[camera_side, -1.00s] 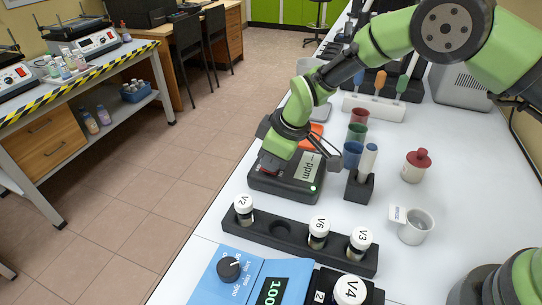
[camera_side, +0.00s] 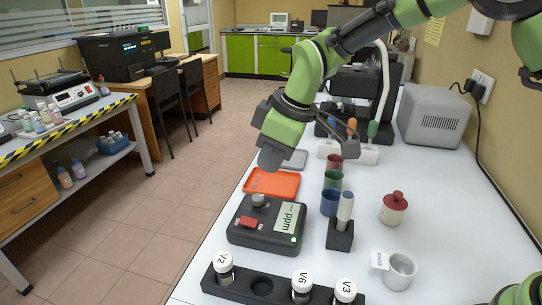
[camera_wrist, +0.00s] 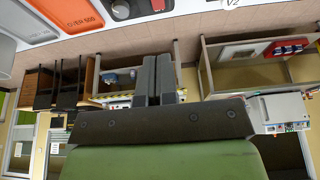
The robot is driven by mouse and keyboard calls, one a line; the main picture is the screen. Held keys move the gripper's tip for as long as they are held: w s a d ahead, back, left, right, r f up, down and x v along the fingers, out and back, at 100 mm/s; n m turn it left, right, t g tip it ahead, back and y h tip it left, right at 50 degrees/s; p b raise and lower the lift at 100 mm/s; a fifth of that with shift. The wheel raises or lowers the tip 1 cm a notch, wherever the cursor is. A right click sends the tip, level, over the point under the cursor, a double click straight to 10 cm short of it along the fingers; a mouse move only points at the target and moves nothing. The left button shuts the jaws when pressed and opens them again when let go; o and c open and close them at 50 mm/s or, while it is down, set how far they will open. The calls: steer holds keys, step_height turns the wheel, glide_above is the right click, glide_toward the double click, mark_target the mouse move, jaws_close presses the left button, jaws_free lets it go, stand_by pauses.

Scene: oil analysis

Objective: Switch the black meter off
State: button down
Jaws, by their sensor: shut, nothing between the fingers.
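The black meter (camera_side: 264,236) sits on the white bench in the side view. Its red rocker switch (camera_side: 250,223), grey knob (camera_side: 258,201) and pale display (camera_side: 289,217) face up. The display reads dashes and "ppm", and a small green light (camera_side: 293,239) glows at its front right corner. Which way the rocker is tilted is too small to tell. My gripper (camera_side: 270,158) is shut and empty, raised above and behind the meter, apart from it. In the wrist view my shut fingers (camera_wrist: 155,80) point upward in the picture, and part of the meter (camera_wrist: 122,10) shows at the top edge.
An orange tray (camera_side: 271,183) lies behind the meter. Coloured cups (camera_side: 330,202) and a black holder (camera_side: 340,236) stand to its right. A black vial rack (camera_side: 262,288) is in front. A white mug (camera_side: 399,271) and red-capped jar (camera_side: 394,208) stand farther right.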

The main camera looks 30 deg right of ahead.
mark_target(242, 221)
steer(key=shift+r, duration=0.1)
steer(key=shift+w+a+r, duration=0.25)
steer(key=shift+a, duration=0.05)
stand_by(0.4)
steer(key=x, duration=1.4)
steer(key=shift+s+d+f, duration=0.1)
steer(key=shift+s+d, duration=0.15)
steer(key=shift+s, duration=0.05)
